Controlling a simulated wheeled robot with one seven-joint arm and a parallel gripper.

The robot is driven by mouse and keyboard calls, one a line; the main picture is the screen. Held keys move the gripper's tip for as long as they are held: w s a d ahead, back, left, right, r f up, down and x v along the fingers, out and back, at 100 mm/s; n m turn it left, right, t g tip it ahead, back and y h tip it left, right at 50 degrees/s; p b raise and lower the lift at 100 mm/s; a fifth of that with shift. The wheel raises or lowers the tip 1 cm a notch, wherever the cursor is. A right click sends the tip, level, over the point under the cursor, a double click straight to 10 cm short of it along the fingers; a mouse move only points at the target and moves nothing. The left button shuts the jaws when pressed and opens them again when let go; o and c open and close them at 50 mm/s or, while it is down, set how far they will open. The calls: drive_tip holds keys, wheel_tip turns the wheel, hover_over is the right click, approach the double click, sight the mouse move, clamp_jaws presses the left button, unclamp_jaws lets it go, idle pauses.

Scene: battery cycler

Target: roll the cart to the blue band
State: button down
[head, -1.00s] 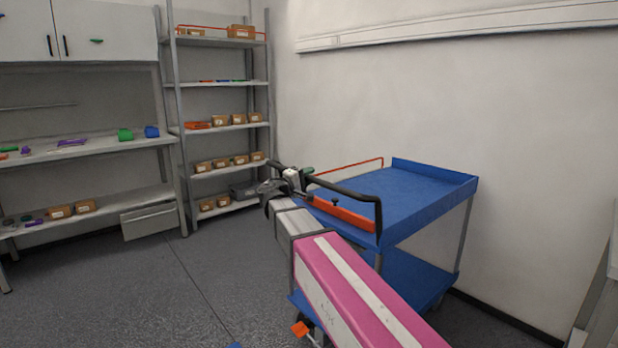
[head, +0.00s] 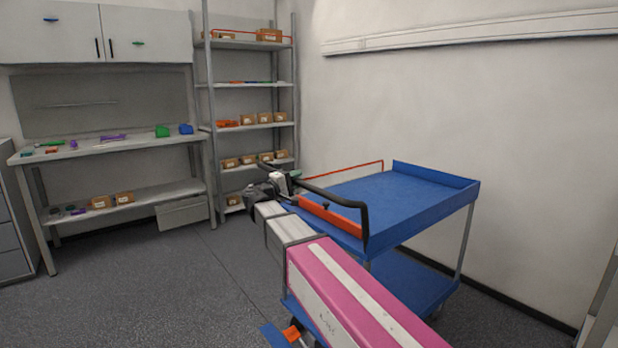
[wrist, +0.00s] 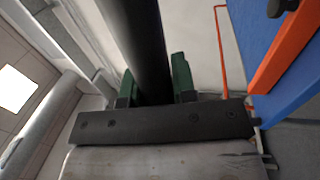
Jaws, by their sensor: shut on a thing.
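The cart is blue, with a raised-rim top tray (head: 400,200), a lower shelf (head: 405,283) and an orange strip (head: 330,217) at its handle end. Its black handle (head: 335,192) also shows in the wrist view (wrist: 148,45). My gripper (head: 280,183) is shut on the handle near its far left end. In the wrist view its green fingers (wrist: 157,88) stand on either side of the bar. A blue patch (head: 272,335), which looks like part of the blue band, lies on the floor at the bottom edge. My arm and the picture edge hide the rest.
A shelf rack (head: 250,128) with small boxes stands behind the cart, and a workbench (head: 110,145) stands to the left. The wall (head: 530,130) runs close along the cart's right side. Grey floor (head: 150,285) is clear at the left.

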drive_tip(key=r+v, duration=0.2)
drive_tip(key=v, duration=1.2)
drive_tip(key=shift+s+a+r, duration=0.3)
drive_tip(key=c, duration=0.9)
unclamp_jaws()
drive_tip(key=v, duration=1.1)
